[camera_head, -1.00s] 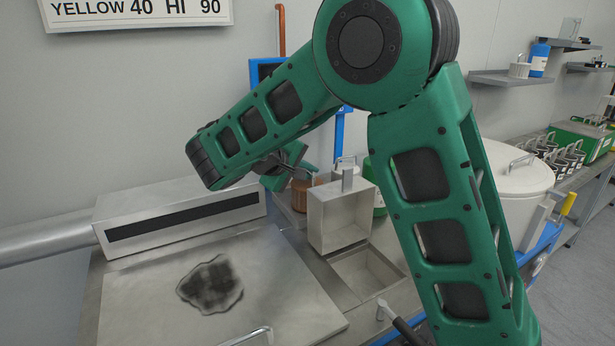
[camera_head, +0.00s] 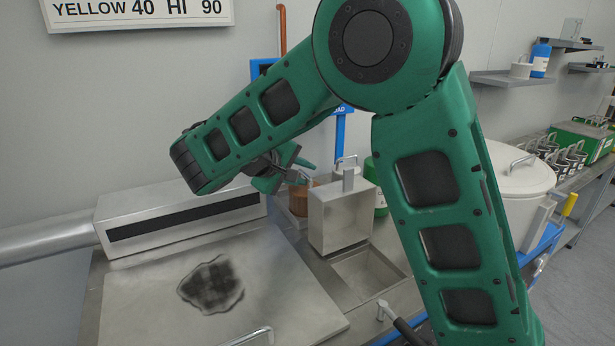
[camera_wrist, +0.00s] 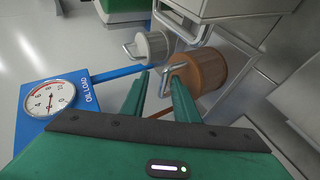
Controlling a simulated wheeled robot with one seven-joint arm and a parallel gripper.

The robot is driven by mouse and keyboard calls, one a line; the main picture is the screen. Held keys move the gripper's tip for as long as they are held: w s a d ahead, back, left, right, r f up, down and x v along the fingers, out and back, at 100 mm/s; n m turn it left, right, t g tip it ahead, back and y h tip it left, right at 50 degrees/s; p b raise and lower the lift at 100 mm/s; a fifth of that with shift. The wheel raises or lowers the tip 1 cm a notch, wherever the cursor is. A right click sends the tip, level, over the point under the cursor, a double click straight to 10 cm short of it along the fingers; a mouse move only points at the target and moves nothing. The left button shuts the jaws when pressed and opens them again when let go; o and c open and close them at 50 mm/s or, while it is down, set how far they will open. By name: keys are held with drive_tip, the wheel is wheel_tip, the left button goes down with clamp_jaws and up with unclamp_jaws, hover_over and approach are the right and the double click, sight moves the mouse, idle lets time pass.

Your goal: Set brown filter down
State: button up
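The brown filter (camera_head: 301,203) is a brown cylinder standing behind a steel box on the bench, its lower part partly hidden. In the wrist view the brown filter (camera_wrist: 210,72) shows with its metal loop handle turned toward my fingers. My gripper (camera_head: 286,173) is just above and left of it, with its green fingers spread. In the wrist view my gripper (camera_wrist: 160,82) has a clear gap between the fingertips, and the handle's end lies close to the right fingertip. Whether it touches is hard to tell.
The steel box (camera_head: 335,218) with a top handle stands close in front of the filter. A pale handled canister (camera_wrist: 152,46) is beside the filter. A dial gauge on a blue plate (camera_wrist: 48,98) is at left. A steel plate (camera_head: 150,300) lies in front.

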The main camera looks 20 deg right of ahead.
drive_tip(key=v, duration=0.8)
drive_tip(key=shift+a+r, duration=0.15)
drive_tip(key=shift+a, duration=0.05)
drive_tip(key=shift+s, duration=0.2)
